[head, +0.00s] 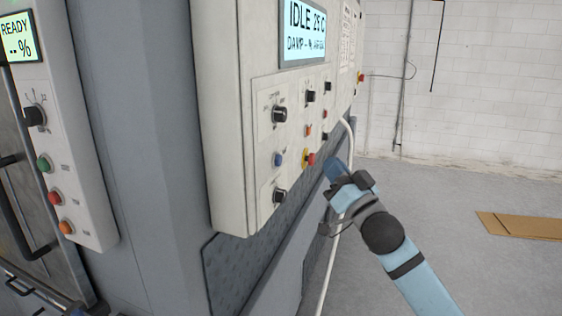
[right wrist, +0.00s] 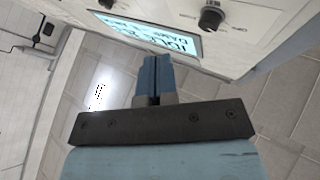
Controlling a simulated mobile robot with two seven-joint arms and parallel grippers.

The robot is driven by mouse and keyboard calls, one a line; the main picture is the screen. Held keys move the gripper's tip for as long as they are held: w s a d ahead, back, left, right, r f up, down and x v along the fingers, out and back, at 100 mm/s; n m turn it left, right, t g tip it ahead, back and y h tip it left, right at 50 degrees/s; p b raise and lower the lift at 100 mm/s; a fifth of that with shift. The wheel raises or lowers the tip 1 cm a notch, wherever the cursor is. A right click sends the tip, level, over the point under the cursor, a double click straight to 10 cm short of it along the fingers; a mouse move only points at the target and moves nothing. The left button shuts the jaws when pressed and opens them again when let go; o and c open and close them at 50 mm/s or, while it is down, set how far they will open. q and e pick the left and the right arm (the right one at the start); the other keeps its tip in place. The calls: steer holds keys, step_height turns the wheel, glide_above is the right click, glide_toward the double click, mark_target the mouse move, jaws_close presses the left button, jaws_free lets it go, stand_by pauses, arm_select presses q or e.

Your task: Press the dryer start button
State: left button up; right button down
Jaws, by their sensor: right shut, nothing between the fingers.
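A pale control panel (head: 265,130) on the machine fills the middle of the head view. The button labels are too small to read. My right gripper (head: 334,168) is shut and empty, just right of the red mushroom button in the picture, apparently apart from the panel. The right wrist view shows its closed blue fingers (right wrist: 155,75) below the display (right wrist: 150,35).
A second panel (head: 65,150) with a READY display, a knob and green, red and orange buttons stands at left. A white pipe (head: 349,160) runs down beside the machine's edge. Flat cardboard (head: 520,226) lies on the right floor, which is otherwise mostly clear.

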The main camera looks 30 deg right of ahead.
mark_target(278, 160)
steer(key=w+a, duration=0.5)
steer(key=w, duration=0.1)
steer(key=shift+w+a, duration=0.1)
steer(key=shift+a, duration=0.05)
stand_by(2.1)
steer(key=shift+w+a, duration=0.2)
steer(key=shift+w, duration=0.05)
steer(key=shift+w+a, duration=0.3)
steer(key=shift+w, duration=0.05)
stand_by(0.8)
steer(key=shift+s+d, duration=0.1)
steer(key=shift+s, duration=0.05)
steer(key=shift+s+d+p, duration=0.35)
steer(key=shift+s+d, duration=0.15)
steer(key=shift+s, duration=0.1)
